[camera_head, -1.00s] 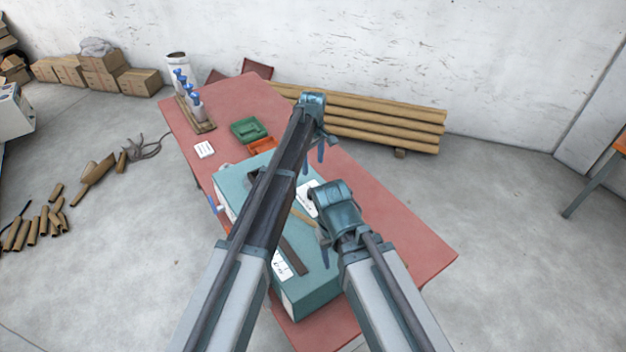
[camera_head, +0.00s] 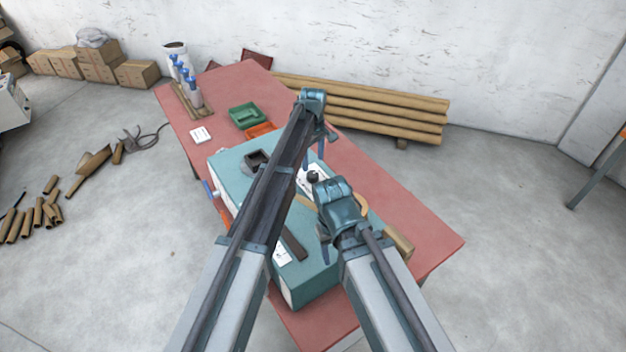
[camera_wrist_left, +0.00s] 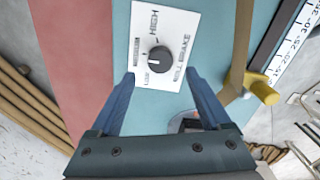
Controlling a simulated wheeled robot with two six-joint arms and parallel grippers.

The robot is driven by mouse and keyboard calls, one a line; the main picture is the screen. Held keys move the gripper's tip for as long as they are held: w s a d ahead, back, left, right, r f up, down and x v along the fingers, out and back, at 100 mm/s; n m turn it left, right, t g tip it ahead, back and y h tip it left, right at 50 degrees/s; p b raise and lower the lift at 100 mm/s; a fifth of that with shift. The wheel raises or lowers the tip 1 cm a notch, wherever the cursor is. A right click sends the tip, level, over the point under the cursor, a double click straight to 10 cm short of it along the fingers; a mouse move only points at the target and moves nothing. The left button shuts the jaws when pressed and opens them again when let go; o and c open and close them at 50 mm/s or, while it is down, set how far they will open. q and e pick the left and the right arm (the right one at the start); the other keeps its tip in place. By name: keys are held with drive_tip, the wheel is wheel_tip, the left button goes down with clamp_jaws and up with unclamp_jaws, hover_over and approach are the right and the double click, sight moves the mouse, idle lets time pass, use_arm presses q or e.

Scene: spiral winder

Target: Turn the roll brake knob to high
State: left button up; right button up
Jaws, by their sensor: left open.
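The roll brake knob (camera_wrist_left: 159,59) is small, round and black on a white label plate (camera_wrist_left: 176,22) marked HIGH and LOW. I cannot clearly tell which way its pointer faces. In the head view the knob (camera_head: 313,177) shows on top of the teal winder (camera_head: 232,170), between my two arms. My left gripper (camera_wrist_left: 161,78) is open and empty. In the wrist view its two blue fingers lie to either side of the knob's lower side, apart from it. In the head view my left gripper (camera_head: 322,152) hangs above the plate. My right gripper (camera_head: 326,240) is near the winder's right side; its jaws are mostly hidden.
The winder stands on a red table (camera_head: 400,215). A yellow-ended bar (camera_wrist_left: 262,90) and a ruler scale (camera_wrist_left: 290,50) lie right of the plate in the wrist view. A green tray (camera_head: 247,115) and an orange tray (camera_head: 260,130) sit behind the winder. Long cardboard tubes (camera_head: 380,115) lie by the wall.

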sight(313, 174)
use_arm(q)
wheel_tip(313, 174, down, 6)
drive_tip(key=b, duration=0.5)
drive_tip(key=shift+f, duration=0.15)
clamp_jaws()
